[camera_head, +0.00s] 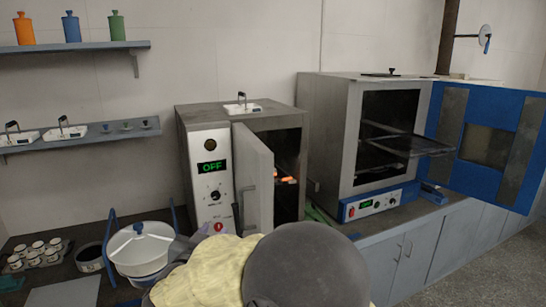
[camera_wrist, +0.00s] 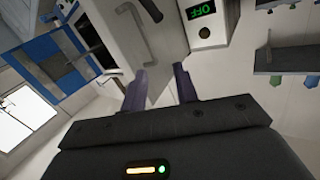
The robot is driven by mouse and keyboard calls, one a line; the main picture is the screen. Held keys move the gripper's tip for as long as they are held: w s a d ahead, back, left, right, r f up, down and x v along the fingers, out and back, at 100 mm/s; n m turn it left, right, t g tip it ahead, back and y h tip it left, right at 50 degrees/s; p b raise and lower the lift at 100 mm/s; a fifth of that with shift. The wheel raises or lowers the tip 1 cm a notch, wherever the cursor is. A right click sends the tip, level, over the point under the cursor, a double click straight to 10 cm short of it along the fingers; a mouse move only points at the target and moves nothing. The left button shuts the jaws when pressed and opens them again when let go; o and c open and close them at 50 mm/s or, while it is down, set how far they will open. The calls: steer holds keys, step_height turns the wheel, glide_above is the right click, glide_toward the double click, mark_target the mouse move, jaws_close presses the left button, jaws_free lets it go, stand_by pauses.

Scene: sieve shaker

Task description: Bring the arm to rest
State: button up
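My gripper (camera_wrist: 160,76) shows in the wrist view with its two dark fingers apart and nothing visible between them. In the head view my arm, in a pale yellow cover, fills the bottom middle. It hides most of the gripper, and a dark finger shows in front of the furnace's front panel. The grey furnace (camera_head: 205,150) has a green "OFF" display, which also shows upside down in the wrist view (camera_wrist: 202,11). Its door (camera_head: 254,175) stands partly open, with an orange glow inside. I cannot tell whether the gripper touches the furnace.
A steel oven (camera_head: 325,140) stands right of the furnace, its blue door (camera_head: 485,145) wide open and a rack (camera_head: 425,146) sticking out. A white pan (camera_head: 142,248) and several small cups (camera_head: 38,255) are at lower left. Wall shelves (camera_head: 75,47) hold bottles. Floor shows at lower right.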

steer(key=d+f+n+g+y, duration=0.5)
steer(key=d+f, duration=0.4)
steer(key=d, duration=0.5)
steer(key=s+d+f+g+h, duration=0.1)
steer(key=s+d+f+g, duration=0.3)
steer(key=s+d, duration=0.3)
steer(key=s+d+f+m+g+h, duration=0.1)
steer(key=s+d+f+g, duration=0.4)
steer(key=s+d, duration=0.3)
steer(key=s, duration=0.4)
steer(key=shift+d+f, duration=0.2)
steer(key=shift+w, duration=0.2)
steer(key=shift+s+a, duration=0.1)
steer(key=shift+s, duration=0.05)
